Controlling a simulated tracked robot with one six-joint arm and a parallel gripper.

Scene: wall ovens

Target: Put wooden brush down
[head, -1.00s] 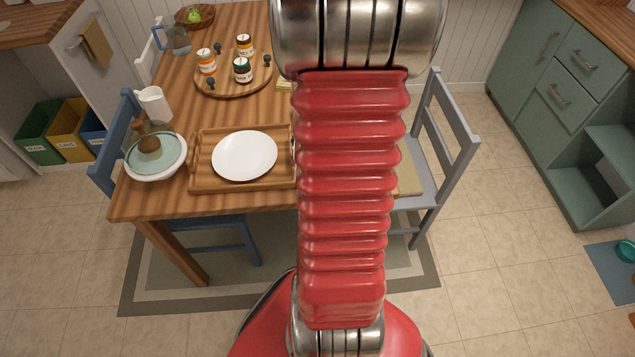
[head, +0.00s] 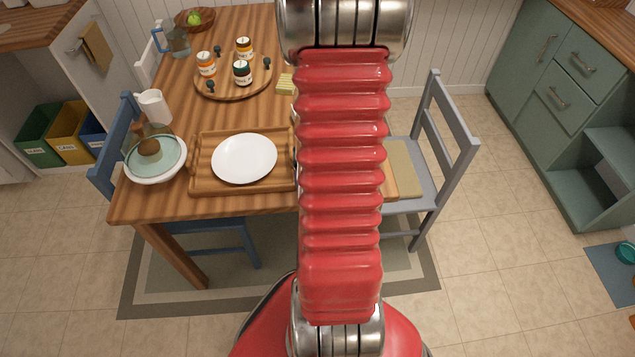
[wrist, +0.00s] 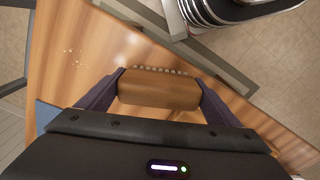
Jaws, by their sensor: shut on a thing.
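The wooden brush (wrist: 158,92) is a brown block with a row of pale bristle tufts along its far edge, seen in the wrist view. My gripper (wrist: 160,84) is shut on it, one dark finger at each end. The brush is over the wooden table top (wrist: 70,85), near the table's edge. I cannot tell whether it touches the wood. In the head view, my red arm hides the brush and the gripper. The table (head: 250,210) shows to the left of the arm there.
Pale crumbs (wrist: 75,56) lie on the table. A wooden tray (head: 200,178) with a white plate (head: 244,158), a bowl (head: 155,160) and a round board with jars (head: 235,91) stand on it. A grey chair (head: 425,165) is at the right.

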